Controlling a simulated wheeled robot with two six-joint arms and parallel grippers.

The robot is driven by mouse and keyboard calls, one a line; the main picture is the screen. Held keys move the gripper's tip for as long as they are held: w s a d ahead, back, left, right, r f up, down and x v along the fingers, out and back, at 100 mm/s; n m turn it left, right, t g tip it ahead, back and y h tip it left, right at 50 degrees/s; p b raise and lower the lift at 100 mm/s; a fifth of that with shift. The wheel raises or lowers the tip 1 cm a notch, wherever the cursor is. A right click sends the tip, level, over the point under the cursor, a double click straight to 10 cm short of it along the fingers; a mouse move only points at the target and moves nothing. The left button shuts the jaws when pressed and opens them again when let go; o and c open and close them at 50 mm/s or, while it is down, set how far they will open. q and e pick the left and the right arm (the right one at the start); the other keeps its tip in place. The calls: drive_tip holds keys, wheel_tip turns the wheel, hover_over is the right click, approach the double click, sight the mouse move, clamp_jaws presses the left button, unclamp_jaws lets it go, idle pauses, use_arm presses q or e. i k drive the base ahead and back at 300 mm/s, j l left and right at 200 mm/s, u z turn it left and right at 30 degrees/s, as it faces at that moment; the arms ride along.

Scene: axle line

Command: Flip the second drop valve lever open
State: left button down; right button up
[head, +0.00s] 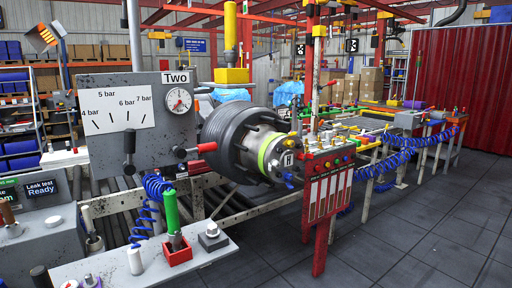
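A speckled grey panel (108,93) labelled "Two" stands at the left of the head view. A round gauge (178,100) sits on its right part. A white scale plate (118,110) with 4 to 7 bar marks is on its left part. A valve lever with a red handle (206,147) sticks out to the right from the panel's lower right corner, roughly level. Neither of my grippers shows in the head view.
A blue coiled hose (155,190) hangs below the panel, near a green-handled tool (172,212) in a red holder on a grey shelf (205,255). A large black wheel hub (225,140) stands right of the panel. The dark tiled floor (420,235) at the right front is clear.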

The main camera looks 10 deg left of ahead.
sight(180, 152)
drive_tip(key=i+j+z, duration=0.1)
drive_tip(key=i+z, duration=0.15)
drive_tip(key=i, duration=0.6)
